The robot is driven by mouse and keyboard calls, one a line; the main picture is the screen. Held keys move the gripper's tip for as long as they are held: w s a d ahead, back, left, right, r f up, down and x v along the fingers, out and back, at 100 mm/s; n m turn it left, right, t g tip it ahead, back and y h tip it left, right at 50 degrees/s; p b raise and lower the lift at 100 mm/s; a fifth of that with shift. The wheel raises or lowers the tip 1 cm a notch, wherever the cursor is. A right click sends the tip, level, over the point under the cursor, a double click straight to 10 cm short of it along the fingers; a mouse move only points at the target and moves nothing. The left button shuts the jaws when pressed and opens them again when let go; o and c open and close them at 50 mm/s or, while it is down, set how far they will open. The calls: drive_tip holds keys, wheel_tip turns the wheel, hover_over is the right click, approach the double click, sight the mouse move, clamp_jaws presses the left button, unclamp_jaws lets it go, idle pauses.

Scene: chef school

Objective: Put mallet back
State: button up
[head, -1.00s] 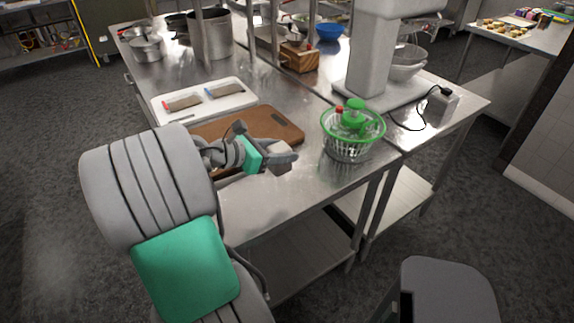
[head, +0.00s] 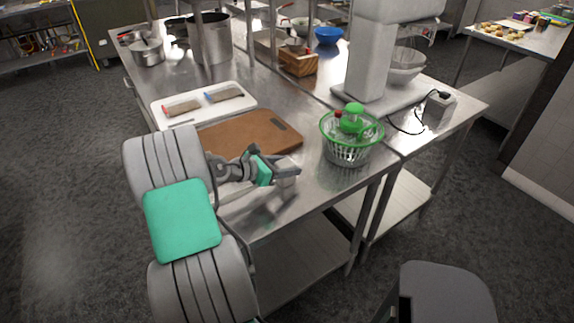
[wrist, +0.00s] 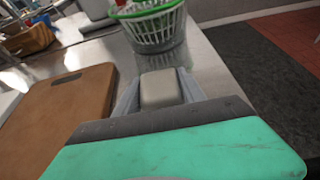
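My gripper (head: 286,172) is over the steel table, right of the front part of the brown cutting board and left of the green salad spinner. Its fingers are closed on both sides of a pale grey block (wrist: 160,88), which looks like the mallet's head. The block also shows at the fingertips in the head view (head: 287,182). No mallet handle can be made out. I cannot tell whether the block touches the table.
The brown cutting board (head: 255,134) lies beside my arm. The green salad spinner (head: 350,135) stands to the right, near the table's edge. A wooden box (head: 298,62) and a large mixer (head: 372,55) stand farther back.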

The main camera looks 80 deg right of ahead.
drive_tip(key=o, duration=0.5)
drive_tip(key=shift+c, duration=0.2)
drive_tip(key=shift+w+a+r, duration=0.1)
drive_tip(key=shift+w+r, duration=0.05)
drive_tip(key=shift+r, duration=0.05)
wheel_tip(320, 180, up, 4)
drive_tip(key=r, duration=0.1)
hover_over(255, 187)
drive_tip(key=shift+w+d+f+b, duration=0.1)
drive_tip(key=shift+d+f+b, duration=0.15)
drive_tip(key=shift+d+b, duration=0.15)
